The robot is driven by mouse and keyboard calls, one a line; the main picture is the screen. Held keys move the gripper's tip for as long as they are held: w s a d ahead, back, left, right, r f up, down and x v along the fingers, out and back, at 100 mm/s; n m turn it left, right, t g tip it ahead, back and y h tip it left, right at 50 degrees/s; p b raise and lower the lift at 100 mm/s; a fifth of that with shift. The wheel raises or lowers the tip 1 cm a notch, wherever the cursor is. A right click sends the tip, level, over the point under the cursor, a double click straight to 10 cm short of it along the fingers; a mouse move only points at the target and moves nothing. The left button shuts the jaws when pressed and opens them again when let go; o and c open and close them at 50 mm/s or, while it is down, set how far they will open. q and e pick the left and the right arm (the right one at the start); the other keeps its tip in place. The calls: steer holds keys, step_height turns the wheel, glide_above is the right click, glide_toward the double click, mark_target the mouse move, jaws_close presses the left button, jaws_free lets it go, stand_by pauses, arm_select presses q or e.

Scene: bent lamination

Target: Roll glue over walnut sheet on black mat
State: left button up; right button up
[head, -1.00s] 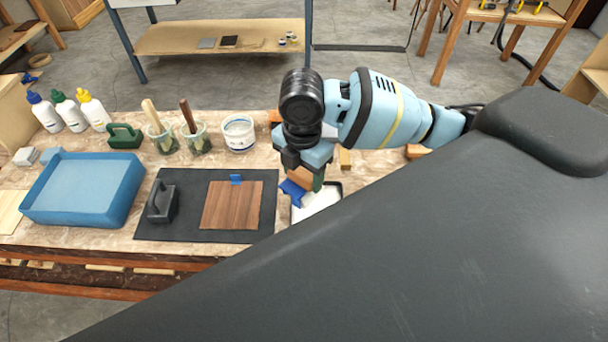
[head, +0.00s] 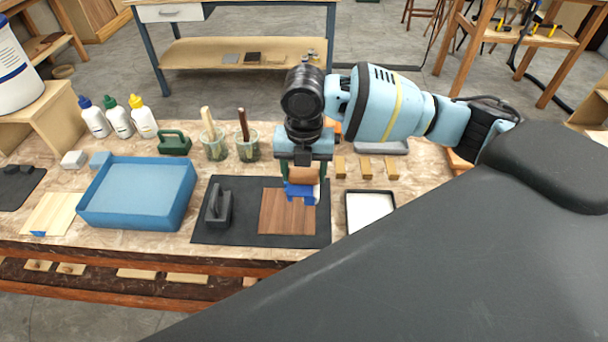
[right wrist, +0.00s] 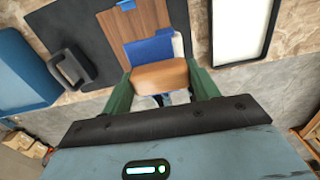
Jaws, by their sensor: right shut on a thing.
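The walnut sheet (head: 280,216) lies flat on the black mat (head: 222,236). My right gripper (head: 303,180) is shut on the wooden handle of a glue roller with a blue head (head: 301,193), over the sheet's upper right part. In the right wrist view the green fingers (right wrist: 163,86) grip the wooden handle (right wrist: 160,76). The blue roller head (right wrist: 151,50) overlaps the walnut sheet (right wrist: 150,20), with a pale strip at its right end. Whether it touches the sheet I cannot tell. A small blue tab (right wrist: 126,5) sits on the sheet. My left gripper is not in view.
A black-rimmed white tray (head: 370,211) stands right of the mat. A dark handled block (head: 218,206) sits on the mat's left. A blue tray (head: 135,218), glue bottles (head: 117,118), brush cups (head: 247,150) and wooden blocks (head: 365,168) stand around.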

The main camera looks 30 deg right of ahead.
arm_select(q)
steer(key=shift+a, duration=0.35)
arm_select(e)
steer(key=shift+w+a+r, duration=0.1)
steer(key=shift+w+a, duration=0.1)
steer(key=shift+a, duration=0.05)
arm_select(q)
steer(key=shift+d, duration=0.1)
